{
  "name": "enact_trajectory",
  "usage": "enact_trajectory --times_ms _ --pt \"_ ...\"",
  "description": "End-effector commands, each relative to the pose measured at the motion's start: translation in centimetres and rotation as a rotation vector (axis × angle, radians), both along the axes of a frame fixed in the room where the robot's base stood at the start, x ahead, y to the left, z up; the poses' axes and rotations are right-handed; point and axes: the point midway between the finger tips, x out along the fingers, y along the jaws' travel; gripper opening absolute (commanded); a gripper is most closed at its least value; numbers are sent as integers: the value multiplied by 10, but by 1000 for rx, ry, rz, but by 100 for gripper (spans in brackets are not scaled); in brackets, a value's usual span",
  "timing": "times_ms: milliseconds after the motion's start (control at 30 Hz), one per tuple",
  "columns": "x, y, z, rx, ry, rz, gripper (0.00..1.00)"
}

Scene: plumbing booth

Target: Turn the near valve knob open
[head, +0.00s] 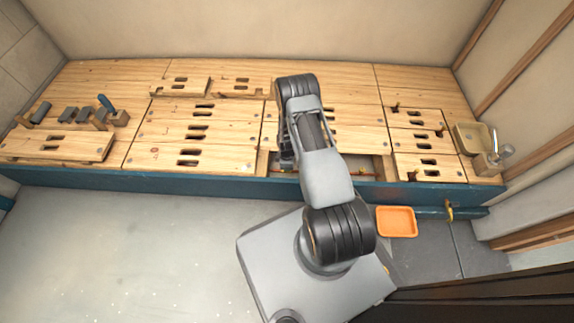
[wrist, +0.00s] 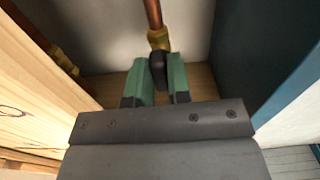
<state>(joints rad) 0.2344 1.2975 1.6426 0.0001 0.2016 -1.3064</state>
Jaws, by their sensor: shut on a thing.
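The near valve knob (wrist: 157,72) shows in the wrist view as a dark, rounded handle below a brass fitting (wrist: 158,38) on a copper pipe (wrist: 152,12). My gripper (wrist: 160,86) has its two green fingers on either side of the knob and is shut on it. The lower part of the knob is hidden by the fingers and the gripper body. In the head view my arm reaches down into an opening in the wooden bench (head: 200,132) and hides the gripper and the knob.
In the wrist view a wooden panel (wrist: 40,90) stands close on the left and a dark blue wall (wrist: 260,50) on the right. Another brass fitting (wrist: 62,60) sits at the upper left. In the head view an orange tray (head: 397,222) lies in front of the bench.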

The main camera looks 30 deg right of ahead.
Motion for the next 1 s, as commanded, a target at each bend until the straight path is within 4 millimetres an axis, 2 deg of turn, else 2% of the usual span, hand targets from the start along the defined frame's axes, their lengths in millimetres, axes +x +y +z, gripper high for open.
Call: enact_trajectory --times_ms 33,300,567,667,767,1000 --pt "2 2 0 -1 -4 7 19" --pt "0 -1 0 -1 -2 -1 44" --pt "0 -1 2 0 -1 -2 44" --pt "0 -1 12 0 -1 -1 44" --pt "1 -1 29 -1 -3 -1 44" --pt "1 0 80 -1 -3 1 44"
